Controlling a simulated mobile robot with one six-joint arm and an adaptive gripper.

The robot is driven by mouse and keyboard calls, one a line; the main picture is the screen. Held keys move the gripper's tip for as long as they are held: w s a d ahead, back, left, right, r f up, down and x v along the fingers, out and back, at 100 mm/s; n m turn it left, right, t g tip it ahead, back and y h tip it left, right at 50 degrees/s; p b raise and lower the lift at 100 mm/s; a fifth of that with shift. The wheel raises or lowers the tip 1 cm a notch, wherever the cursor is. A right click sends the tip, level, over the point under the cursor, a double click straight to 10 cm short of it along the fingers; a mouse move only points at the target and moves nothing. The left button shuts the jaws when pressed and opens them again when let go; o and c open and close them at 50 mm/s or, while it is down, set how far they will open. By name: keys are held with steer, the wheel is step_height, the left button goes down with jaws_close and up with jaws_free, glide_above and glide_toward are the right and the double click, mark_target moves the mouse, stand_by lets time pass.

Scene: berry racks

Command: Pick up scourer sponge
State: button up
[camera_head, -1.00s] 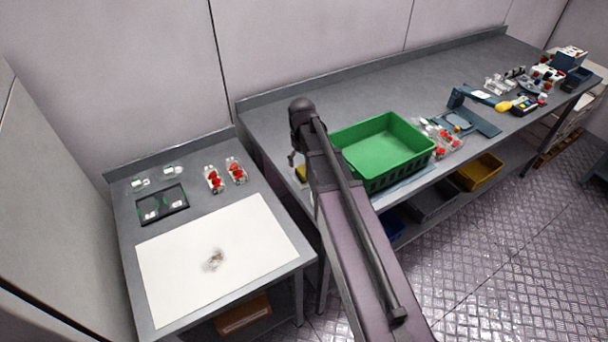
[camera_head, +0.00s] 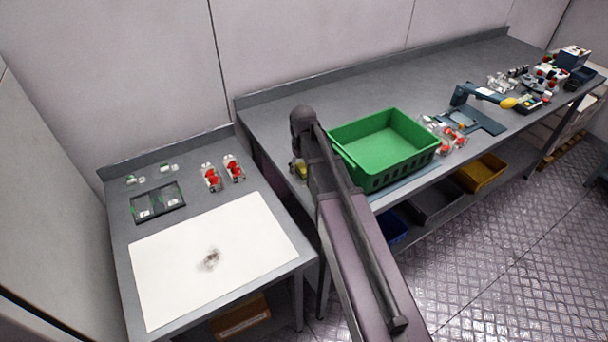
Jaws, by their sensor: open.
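A small yellow block (camera_head: 300,171), which looks like the scourer sponge, lies on the long grey bench at its left end, left of the green basket. My arm covers part of it. My gripper (camera_head: 294,166) is at the far end of my arm, right by the yellow block and mostly hidden behind the arm. Only a small dark part of it shows, and it is open. I cannot tell from this view whether its fingers are around the block or above it.
A green basket (camera_head: 385,177) stands close to the right of my arm. The left table (camera_head: 130,225) holds a white sheet (camera_head: 170,275), a dark tray (camera_head: 158,204) and two clear boxes of red berries (camera_head: 211,177). The bench behind my arm is clear.

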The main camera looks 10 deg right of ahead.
steer(key=shift+f, duration=0.15)
stand_by(0.5)
steer(key=c, duration=0.9)
